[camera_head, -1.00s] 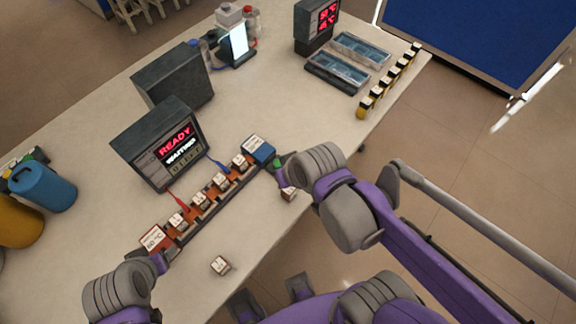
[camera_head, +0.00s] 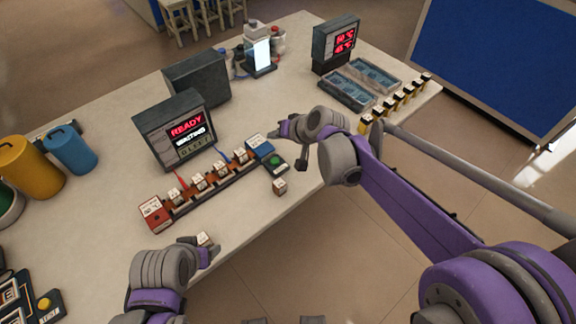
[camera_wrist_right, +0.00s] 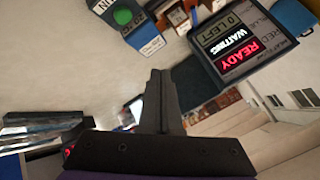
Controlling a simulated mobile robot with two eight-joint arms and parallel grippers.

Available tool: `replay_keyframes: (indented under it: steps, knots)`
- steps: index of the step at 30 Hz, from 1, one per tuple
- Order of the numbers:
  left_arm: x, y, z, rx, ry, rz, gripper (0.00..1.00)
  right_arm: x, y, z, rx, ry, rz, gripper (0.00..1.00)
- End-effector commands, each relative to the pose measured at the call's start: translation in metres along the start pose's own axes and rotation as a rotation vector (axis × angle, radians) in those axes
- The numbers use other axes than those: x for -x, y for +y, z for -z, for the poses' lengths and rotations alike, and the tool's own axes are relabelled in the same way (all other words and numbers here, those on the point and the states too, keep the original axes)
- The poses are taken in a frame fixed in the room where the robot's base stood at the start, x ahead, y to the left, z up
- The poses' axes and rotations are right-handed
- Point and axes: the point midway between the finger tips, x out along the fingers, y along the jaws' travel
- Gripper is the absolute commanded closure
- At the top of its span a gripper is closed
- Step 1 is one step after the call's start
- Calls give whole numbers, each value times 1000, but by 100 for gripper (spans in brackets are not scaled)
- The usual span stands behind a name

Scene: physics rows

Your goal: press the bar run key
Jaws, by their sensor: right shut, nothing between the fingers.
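The bar (camera_head: 215,187) lies on the table with several small cubes along it, a red block at its left end and a blue block at its right. A dark block with a round green key (camera_head: 275,160) sits beside the blue end. The key shows also at the top of the right wrist view (camera_wrist_right: 122,16). My right gripper (camera_head: 273,135) is shut and empty, just beyond the key and apart from it. Its closed fingers show in the wrist view (camera_wrist_right: 158,75). My left gripper (camera_head: 205,250) is low at the front edge beside a loose cube (camera_head: 204,239); its jaws are unclear.
A monitor (camera_head: 178,130) behind the bar reads READY and WAITING. Another loose cube (camera_head: 280,187) lies near the front edge. Blue and yellow canisters (camera_head: 70,150) stand at left. Trays (camera_head: 348,90) and a row of small vials (camera_head: 395,101) are at right.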

Motion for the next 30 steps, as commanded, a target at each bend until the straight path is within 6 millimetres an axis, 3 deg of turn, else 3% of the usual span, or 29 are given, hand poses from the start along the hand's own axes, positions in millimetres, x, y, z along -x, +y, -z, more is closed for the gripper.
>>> replay_keyframes:
  steps: [17,30]
  knots:
    - [-4,0,-3,0,-2,0,31,-6,2,-2,-2,1,4,100]
    - [-37,0,-29,0,-19,0,31,-44,29,-30,-3,0,4,100]
